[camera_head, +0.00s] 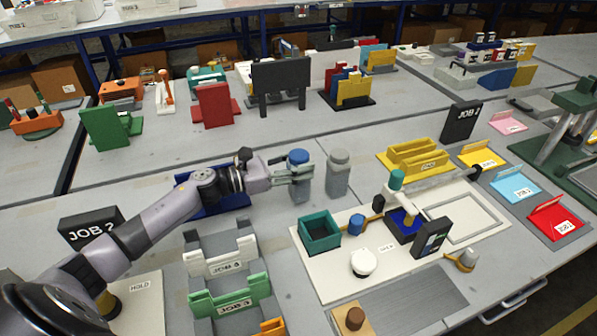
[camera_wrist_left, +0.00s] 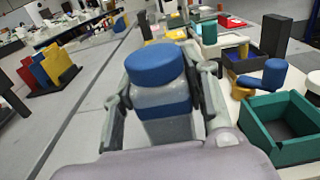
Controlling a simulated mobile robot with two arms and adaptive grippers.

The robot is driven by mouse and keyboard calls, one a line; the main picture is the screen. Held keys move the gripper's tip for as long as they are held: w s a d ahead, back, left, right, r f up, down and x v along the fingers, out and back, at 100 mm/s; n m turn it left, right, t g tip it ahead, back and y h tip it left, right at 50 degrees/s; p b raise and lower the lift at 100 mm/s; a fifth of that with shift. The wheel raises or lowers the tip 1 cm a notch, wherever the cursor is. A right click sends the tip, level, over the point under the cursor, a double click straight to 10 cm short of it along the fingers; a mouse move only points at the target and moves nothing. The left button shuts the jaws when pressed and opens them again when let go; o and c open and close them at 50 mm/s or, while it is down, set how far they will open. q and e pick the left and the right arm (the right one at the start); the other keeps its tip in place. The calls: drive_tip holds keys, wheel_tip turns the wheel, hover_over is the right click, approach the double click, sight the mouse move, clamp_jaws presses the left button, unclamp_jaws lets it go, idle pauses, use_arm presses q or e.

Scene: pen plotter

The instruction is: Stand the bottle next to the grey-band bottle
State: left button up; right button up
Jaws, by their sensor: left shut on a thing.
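The bottle with a blue cap (camera_head: 298,157) and a blue band is upright in my left gripper (camera_head: 293,174). It also shows close up in the left wrist view (camera_wrist_left: 156,68), with a gripper finger on each side. I cannot tell whether its base touches the table. The grey-band bottle (camera_head: 338,174), with a grey cap, stands upright just to the right of the held bottle, with a small gap between them. In the left wrist view the grey-band bottle is hidden behind the held one. My right gripper is not in view.
A blue tray (camera_head: 226,202) lies left of the bottles, partly under my left arm. A teal open box (camera_head: 319,233) on a white board is in front. A yellow rack (camera_head: 413,160) stands to the right. Bare grey table lies behind the bottles.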

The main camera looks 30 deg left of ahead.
use_arm(q)
wheel_tip(320, 180, down, 2)
drive_tip(key=shift+w+f, duration=0.1)
drive_tip(key=shift+f, duration=0.1)
drive_tip(key=o, duration=1.4)
drive_tip(key=shift+f, duration=0.1)
drive_tip(key=shift+o, duration=0.2)
